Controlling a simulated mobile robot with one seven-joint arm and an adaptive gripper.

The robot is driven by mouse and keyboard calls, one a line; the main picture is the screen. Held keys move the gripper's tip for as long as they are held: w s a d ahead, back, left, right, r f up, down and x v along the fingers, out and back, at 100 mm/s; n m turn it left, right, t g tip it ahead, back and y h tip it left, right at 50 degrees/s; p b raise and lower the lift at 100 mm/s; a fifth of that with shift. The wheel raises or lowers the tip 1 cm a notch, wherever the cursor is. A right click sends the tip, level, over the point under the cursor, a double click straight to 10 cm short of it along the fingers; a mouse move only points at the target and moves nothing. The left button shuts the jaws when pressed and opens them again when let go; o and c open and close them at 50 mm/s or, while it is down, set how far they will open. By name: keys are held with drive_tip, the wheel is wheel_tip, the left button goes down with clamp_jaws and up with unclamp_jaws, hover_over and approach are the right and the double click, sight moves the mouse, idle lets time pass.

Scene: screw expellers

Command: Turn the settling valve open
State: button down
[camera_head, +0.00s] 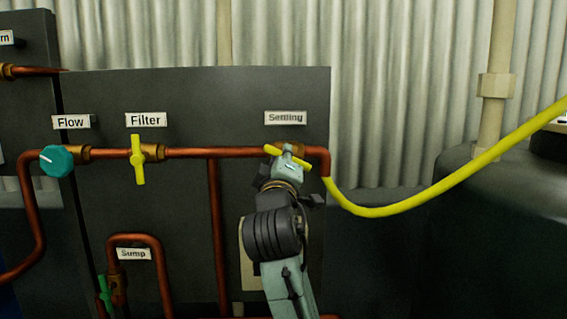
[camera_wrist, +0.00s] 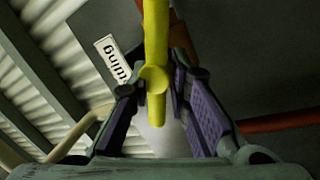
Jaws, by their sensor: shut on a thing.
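The settling valve's yellow handle (camera_head: 272,150) is on the copper pipe below the "Settling" label (camera_head: 285,118). It slants down to the right in the head view. My gripper (camera_head: 288,165) is at the handle and hides its middle and part of the valve body. In the wrist view the yellow handle (camera_wrist: 155,45) runs down between the two purple-padded fingers of my gripper (camera_wrist: 160,88), which is shut on it. The exact contact of the pads with the handle is hard to see.
The Filter valve (camera_head: 138,160) has an upright yellow handle. A teal Flow knob (camera_head: 56,161) is further left, and a green Sump handle (camera_head: 104,292) is low. A yellow hose (camera_head: 440,192) runs right from the pipe end towards a dark tank (camera_head: 500,235).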

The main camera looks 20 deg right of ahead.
drive_tip(key=n+y, duration=0.1)
drive_tip(key=n, duration=0.2)
drive_tip(key=n+t+b, duration=0.1)
drive_tip(key=n, duration=0.2)
drive_tip(key=shift+s+d+r+y, duration=0.1)
drive_tip(key=shift+d+r+y, duration=0.05)
drive_tip(key=shift+y, duration=0.25)
drive_tip(key=shift+n, duration=0.5)
drive_tip(key=c, duration=1.6)
unclamp_jaws()
drive_tip(key=shift+c, duration=0.2)
drive_tip(key=shift+o, duration=0.3)
drive_tip(key=shift+b, duration=0.3)
drive_tip(key=shift+f, duration=0.2)
drive_tip(key=v, duration=1.2)
